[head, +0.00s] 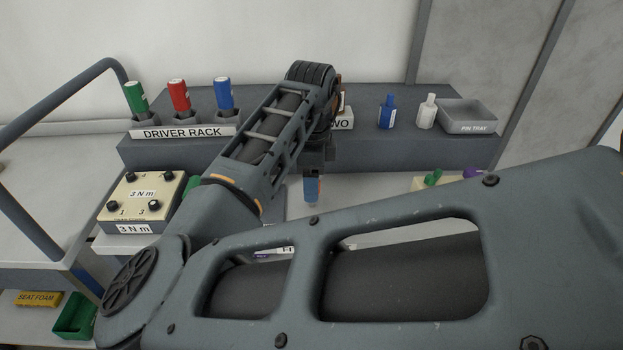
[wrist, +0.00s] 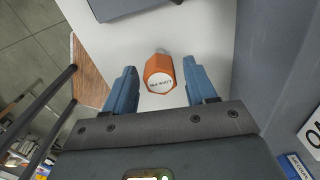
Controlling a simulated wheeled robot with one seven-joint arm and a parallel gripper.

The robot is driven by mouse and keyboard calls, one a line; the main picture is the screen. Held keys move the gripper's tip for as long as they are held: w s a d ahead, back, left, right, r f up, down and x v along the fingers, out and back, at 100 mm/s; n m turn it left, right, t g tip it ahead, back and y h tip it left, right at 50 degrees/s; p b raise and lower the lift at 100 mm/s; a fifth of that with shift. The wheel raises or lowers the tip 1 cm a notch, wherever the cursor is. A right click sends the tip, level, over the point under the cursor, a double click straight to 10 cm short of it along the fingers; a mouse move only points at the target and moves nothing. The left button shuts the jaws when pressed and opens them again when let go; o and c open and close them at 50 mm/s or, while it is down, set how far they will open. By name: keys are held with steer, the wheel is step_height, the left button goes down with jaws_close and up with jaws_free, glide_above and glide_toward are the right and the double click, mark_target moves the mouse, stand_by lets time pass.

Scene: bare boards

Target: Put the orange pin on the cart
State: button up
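The orange pin (wrist: 158,75) shows in the wrist view, with a hexagonal orange head, a small white label and a grey tip, above or on a pale surface. My gripper (wrist: 160,66) is open, one blue finger on each side of the pin, with a visible gap on both sides. In the head view my gripper (head: 312,188) points down in front of the dark shelf; my arm hides most of the area below it. The cart (head: 50,150), a grey top with a curved dark handle rail, stands at the left of the head view.
The driver rack (head: 183,132) holds green, red and blue drivers. A torque tester box (head: 142,203) sits in front of it. A blue bottle (head: 387,112), a white bottle (head: 427,112) and a grey pin tray (head: 467,115) stand on the shelf at right.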

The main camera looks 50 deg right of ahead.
steer(key=shift+o, duration=0.2)
step_height(320, 180, up, 12)
steer(key=s+d+r+n+t+h, duration=0.1)
steer(key=s+d+n+h, duration=0.1)
steer(key=d+n+h, duration=0.35)
steer(key=s+d+r+n+h, duration=0.1)
steer(key=s+d+n+h, duration=0.1)
steer(key=d+h, duration=0.6)
steer(key=s+a+f+n+t+y, duration=0.35)
steer(key=a+f+n+t, duration=0.35)
steer(key=n, duration=0.3)
steer(key=s+a+f+n+t+y, duration=0.35)
steer(key=a+n+t, duration=0.25)
steer(key=a+n, duration=0.35)
steer(key=s+a+n+y, duration=0.2)
steer(key=s+a+y, duration=0.4)
steer(key=s+a, duration=1.2)
steer(key=shift+s+r+t, duration=0.15)
steer(key=shift+s+t, duration=0.25)
steer(key=shift+s, duration=0.35)
